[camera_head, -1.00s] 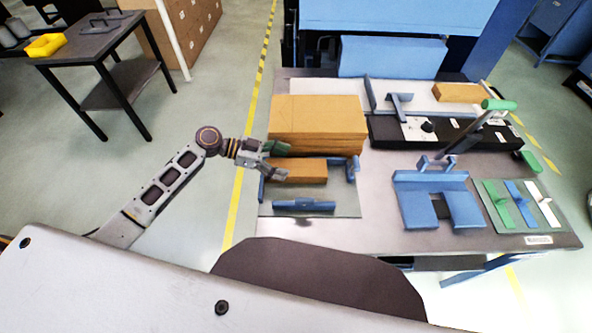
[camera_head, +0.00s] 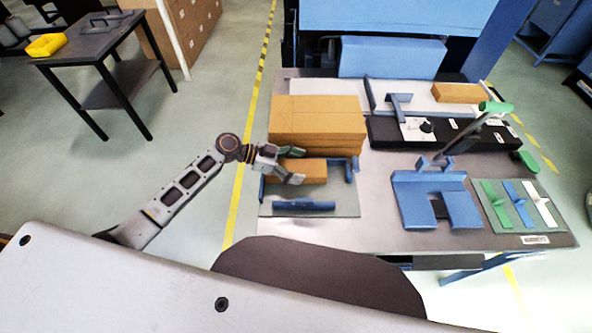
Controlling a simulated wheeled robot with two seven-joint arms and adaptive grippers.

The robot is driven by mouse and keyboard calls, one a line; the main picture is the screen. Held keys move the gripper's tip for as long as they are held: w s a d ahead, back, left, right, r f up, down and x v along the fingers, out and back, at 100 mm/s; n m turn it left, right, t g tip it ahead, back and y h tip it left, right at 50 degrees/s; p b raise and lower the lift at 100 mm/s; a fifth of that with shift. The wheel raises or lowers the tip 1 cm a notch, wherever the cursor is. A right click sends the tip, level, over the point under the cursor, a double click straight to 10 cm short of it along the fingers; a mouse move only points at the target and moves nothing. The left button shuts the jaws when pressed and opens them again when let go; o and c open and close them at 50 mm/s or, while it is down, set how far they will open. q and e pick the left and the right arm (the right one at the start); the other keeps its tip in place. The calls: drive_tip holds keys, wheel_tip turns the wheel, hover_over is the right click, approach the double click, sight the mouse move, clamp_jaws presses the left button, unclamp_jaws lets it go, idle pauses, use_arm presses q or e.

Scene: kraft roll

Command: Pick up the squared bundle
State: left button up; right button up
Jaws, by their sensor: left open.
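The squared bundle (camera_head: 312,171) is a small brown stack lying on a grey plate (camera_head: 345,205) with blue guides at its edges, at the left of the bench. My left gripper (camera_head: 295,165) comes in from the left and is open, its fingers at the bundle's left end, one towards the far side and one over the near side. The fingers hide part of the bundle's left end. Whether they touch it I cannot tell. My right gripper is not in view.
A taller brown kraft stack (camera_head: 318,120) stands directly behind the bundle. A blue bar (camera_head: 303,206) lies along the plate's front. A blue fixture (camera_head: 436,198) and a black device with a green-handled lever (camera_head: 496,107) stand to the right. Bare bench (camera_head: 376,190) lies between.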

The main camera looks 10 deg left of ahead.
sight(297, 167)
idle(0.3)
use_arm(q)
drive_tip(key=c, duration=1)
drive_tip(key=shift+o, duration=0.2)
drive_tip(key=shift+r, duration=0.2)
wheel_tip(297, 167, up, 18)
drive_tip(key=shift+f+b, duration=0.15)
drive_tip(key=shift+b, duration=0.15)
